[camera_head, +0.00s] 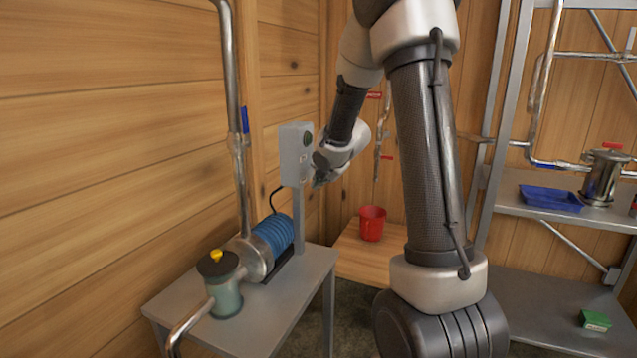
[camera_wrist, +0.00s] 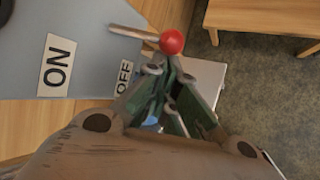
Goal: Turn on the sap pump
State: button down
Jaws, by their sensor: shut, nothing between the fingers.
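The grey switch box (camera_head: 293,155) stands on a post behind the sap pump (camera_head: 274,233), which has a blue ribbed motor. In the wrist view, the box face carries an ON label (camera_wrist: 57,65) and an OFF label (camera_wrist: 123,77). A metal lever with a red ball (camera_wrist: 172,42) points toward the OFF end. My gripper (camera_head: 319,180) is at the lower right of the box. In the wrist view its green-grey fingers (camera_wrist: 166,72) are shut and empty, with their tips close by the red ball. I cannot tell whether they touch it.
The pump sits on a grey metal table (camera_head: 225,325), with a yellow-knobbed filter jar (camera_head: 222,285) and pipes beside it. A red bucket (camera_head: 372,223) stands on a wooden bench (camera_head: 362,258) behind. A metal rack (camera_head: 560,215) is at the right. Wooden walls bound the left and back.

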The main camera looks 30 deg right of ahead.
jog(key=r+g+h, duration=0.1)
jog(key=g, duration=0.1)
jog(key=r+n+g+h, duration=0.1)
jog(key=r+g+h, duration=0.1)
jog(key=r+n+g+h, duration=0.1)
jog(key=r+g, duration=0.1)
jog(key=shift+s+r, duration=0.1)
jog(key=shift+s, duration=0.15)
dwell(0.4)
dwell(0.3)
jog(key=shift+r, duration=0.8)
jog(key=shift+a+f, duration=0.1)
